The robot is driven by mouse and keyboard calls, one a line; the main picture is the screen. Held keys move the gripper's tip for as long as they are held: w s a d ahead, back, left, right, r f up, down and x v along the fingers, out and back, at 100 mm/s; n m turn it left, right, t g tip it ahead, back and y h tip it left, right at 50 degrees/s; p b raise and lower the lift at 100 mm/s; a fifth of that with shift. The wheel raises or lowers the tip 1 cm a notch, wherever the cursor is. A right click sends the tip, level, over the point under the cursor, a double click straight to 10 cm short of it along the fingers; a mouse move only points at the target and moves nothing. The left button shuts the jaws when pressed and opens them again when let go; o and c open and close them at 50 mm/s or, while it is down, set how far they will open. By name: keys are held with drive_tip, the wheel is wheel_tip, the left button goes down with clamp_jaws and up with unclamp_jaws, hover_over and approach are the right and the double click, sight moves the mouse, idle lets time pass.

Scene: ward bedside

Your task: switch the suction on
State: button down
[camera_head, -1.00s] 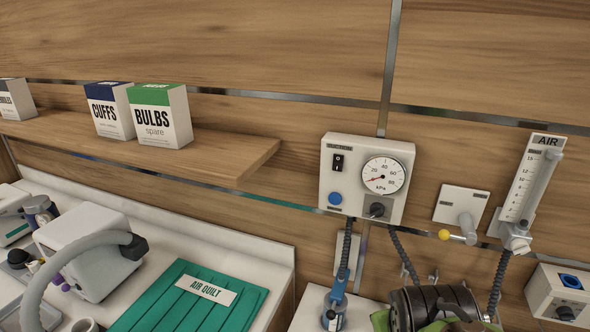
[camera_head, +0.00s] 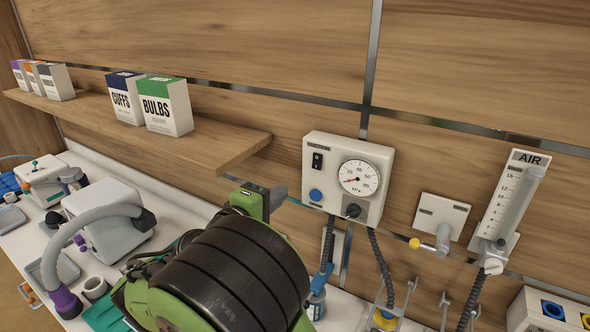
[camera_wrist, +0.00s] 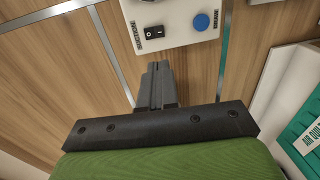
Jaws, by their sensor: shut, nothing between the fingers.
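The suction unit (camera_head: 378,204) is a white wall box with a round kPa gauge (camera_head: 359,177), a black rocker switch (camera_head: 317,160), a blue button (camera_head: 315,194) and a dark knob (camera_head: 353,210). The gauge needle points near the low end. My gripper (camera_head: 278,194) is shut and empty, left of and below the box, apart from it. In the wrist view the shut fingers (camera_wrist: 158,68) point toward the box's switch edge, with the rocker switch (camera_wrist: 153,32) just beyond the tips and the blue button (camera_wrist: 201,22) to the right. I cannot tell which way the rocker is pressed.
A wooden shelf (camera_head: 225,147) with several boxes, including CUFFS (camera_head: 126,97) and BULBS (camera_head: 166,106), ends left of the unit. An AIR flowmeter (camera_head: 510,205) and a wall outlet with a yellow-tipped lever (camera_head: 430,245) are to the right. Hoses hang below the unit.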

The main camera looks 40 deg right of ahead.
sight(316, 167)
drive_tip(key=p+x, duration=0.2)
drive_tip(key=x, duration=1.2)
drive_tip(key=shift+p, duration=0.3)
drive_tip(key=shift+f, duration=0.1)
